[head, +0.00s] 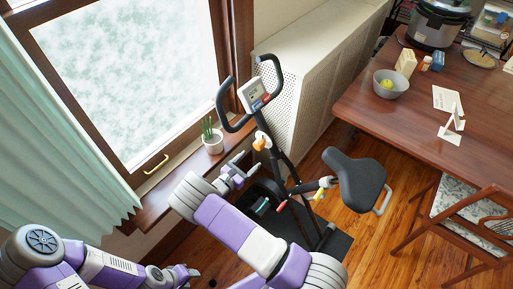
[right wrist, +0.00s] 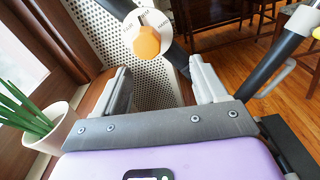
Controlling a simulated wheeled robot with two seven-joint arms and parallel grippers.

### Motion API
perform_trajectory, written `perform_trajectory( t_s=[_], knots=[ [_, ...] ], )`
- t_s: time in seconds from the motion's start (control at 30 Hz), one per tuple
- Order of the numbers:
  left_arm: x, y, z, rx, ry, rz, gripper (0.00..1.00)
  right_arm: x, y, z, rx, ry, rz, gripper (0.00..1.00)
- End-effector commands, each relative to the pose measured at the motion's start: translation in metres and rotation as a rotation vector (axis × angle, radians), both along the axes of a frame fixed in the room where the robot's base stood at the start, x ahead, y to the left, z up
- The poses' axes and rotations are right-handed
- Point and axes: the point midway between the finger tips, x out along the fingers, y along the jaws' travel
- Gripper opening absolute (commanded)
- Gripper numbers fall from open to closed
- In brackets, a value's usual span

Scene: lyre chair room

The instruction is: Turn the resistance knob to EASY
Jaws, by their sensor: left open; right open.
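The orange resistance knob (head: 262,143) sits on the post of the exercise bike (head: 285,165), below its console. In the right wrist view the knob (right wrist: 146,42) stands on a white round dial (right wrist: 159,20) with small lettering, too small to read surely. My right gripper (head: 238,172) is open and empty, below and to the left of the knob in the head view. In the right wrist view its two fingers (right wrist: 163,85) stand apart, with the knob ahead of them and not touched. My left gripper (head: 183,274) is open, low and away from the bike.
A potted plant (head: 212,138) stands on the window sill, left of the knob, and close by my right gripper in the wrist view (right wrist: 50,128). The handlebars (head: 228,105), console (head: 253,95) and seat (head: 355,180) surround the post. A perforated radiator cover (head: 300,95) is behind.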

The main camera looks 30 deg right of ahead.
Motion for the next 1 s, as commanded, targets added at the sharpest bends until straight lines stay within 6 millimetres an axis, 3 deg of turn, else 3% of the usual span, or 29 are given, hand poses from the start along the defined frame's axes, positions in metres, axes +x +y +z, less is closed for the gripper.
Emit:
perform_trajectory(
  t_s=[0.13,0.6,0.93,1.0],
  knots=[
    [0.000,0.000,-0.002,0.000,0.000,0.000,0.43,0.015,0.000,0.013,-0.058,-0.024,0.043,0.72],
    [0.000,0.000,-0.013,0.000,0.000,0.000,0.43,0.041,-0.058,0.012,-0.052,-0.023,0.039,0.72],
    [0.000,0.000,-0.013,0.000,0.000,0.000,0.43,0.042,-0.062,0.013,-0.052,-0.022,0.041,0.72],
    [0.000,0.000,-0.013,0.000,0.000,0.000,0.43,0.042,-0.062,0.013,-0.052,-0.022,0.041,0.62]
  ],
)
